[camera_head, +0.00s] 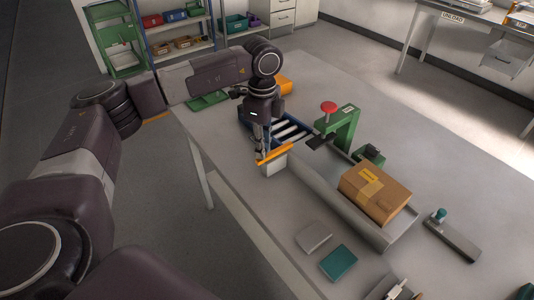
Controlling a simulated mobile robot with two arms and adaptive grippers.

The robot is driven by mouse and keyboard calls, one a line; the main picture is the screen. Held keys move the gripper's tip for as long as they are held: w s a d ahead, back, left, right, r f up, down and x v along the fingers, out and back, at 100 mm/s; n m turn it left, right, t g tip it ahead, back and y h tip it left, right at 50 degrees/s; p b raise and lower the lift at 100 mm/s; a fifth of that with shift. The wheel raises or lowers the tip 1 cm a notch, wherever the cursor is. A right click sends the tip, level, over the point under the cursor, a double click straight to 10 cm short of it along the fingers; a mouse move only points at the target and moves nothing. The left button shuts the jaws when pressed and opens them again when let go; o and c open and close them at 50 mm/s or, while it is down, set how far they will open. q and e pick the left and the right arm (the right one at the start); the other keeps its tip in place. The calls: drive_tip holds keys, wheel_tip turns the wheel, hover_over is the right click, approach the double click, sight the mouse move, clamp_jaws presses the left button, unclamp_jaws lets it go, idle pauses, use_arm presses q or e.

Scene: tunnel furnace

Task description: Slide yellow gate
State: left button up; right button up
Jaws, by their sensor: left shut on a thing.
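The yellow gate (281,153) shows as a slanted yellow bar at the near end of the blue-framed roller section (247,121), above a pale block (272,168). My left gripper (263,150) reaches down from above and is shut on the gate. Its fingers cover part of the bar, so the exact grip is hard to see. My right gripper is not in view.
A cardboard box (375,190) sits on the grey channel (337,203). A green press (342,127) with a red knob stands beside the rollers. Grey (313,236) and teal (338,263) blocks lie in front.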

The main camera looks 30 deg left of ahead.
sight(275, 151)
use_arm(q)
drive_tip(key=shift+w+d, duration=0.3)
drive_tip(key=shift+w, duration=0.4)
drive_tip(key=shift+w+d, duration=0.3)
drive_tip(key=shift+w, duration=0.4)
drive_tip(key=shift+w+d, duration=0.2)
drive_tip(key=shift+w, duration=0.3)
drive_tip(key=o, duration=1.7)
drive_tip(key=shift+o, duration=0.2)
wheel_tip(275, 151, up, 7)
drive_tip(key=p, duration=0.4)
drive_tip(key=shift+p, duration=0.4)
